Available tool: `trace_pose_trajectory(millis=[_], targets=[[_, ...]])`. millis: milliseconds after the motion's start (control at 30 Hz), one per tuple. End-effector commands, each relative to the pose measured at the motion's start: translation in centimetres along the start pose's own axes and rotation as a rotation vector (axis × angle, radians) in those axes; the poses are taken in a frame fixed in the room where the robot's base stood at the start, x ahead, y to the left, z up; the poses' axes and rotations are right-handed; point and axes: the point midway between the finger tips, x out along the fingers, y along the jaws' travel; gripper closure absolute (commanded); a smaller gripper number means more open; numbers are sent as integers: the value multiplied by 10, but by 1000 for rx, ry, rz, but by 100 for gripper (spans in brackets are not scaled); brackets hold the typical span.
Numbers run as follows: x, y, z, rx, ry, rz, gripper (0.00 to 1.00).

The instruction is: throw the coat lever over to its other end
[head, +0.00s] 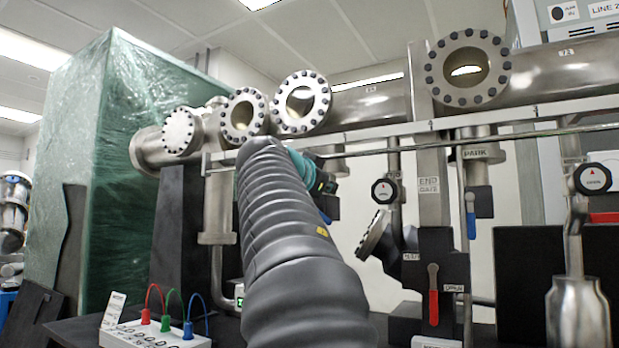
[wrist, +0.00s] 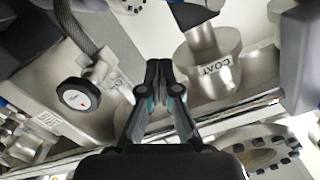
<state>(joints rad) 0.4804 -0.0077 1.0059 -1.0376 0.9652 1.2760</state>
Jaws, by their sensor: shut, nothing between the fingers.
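The label COAT (wrist: 217,66) is on a metal pipe fitting (wrist: 207,82) in the wrist view, right of my gripper. A dark block (wrist: 194,14) joins that fitting near the top edge. I cannot clearly make out the coat lever; only a sliver of blue shows at the top edge there. My gripper (wrist: 160,72) is shut and empty, its fingertips together in front of the pipework. In the head view my arm hides most of the gripper and the coat fitting. A blue piece (head: 326,216) shows just beyond the arm; I cannot tell whether it is the lever.
A long rail (head: 400,128) runs under the flanged pipe. Right of my arm are a round gauge (head: 384,191), a blue lever (head: 470,215) under the PARK label and a red lever (head: 433,295). A white box with coloured cables (head: 155,335) stands at lower left.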

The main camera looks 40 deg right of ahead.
Motion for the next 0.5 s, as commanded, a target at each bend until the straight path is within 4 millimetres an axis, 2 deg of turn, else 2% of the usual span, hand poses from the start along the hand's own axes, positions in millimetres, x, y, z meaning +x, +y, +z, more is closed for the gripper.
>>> trace_pose_trajectory(millis=[33, 100, 200, 500], targets=[[10, 0, -2, -1, 0, 4, 100], [10, 1, 15, -2, -3, 0, 100], [12, 0, 26, -2, -3, -1, 100], [15, 0, 39, 1, -1, -1, 100]])
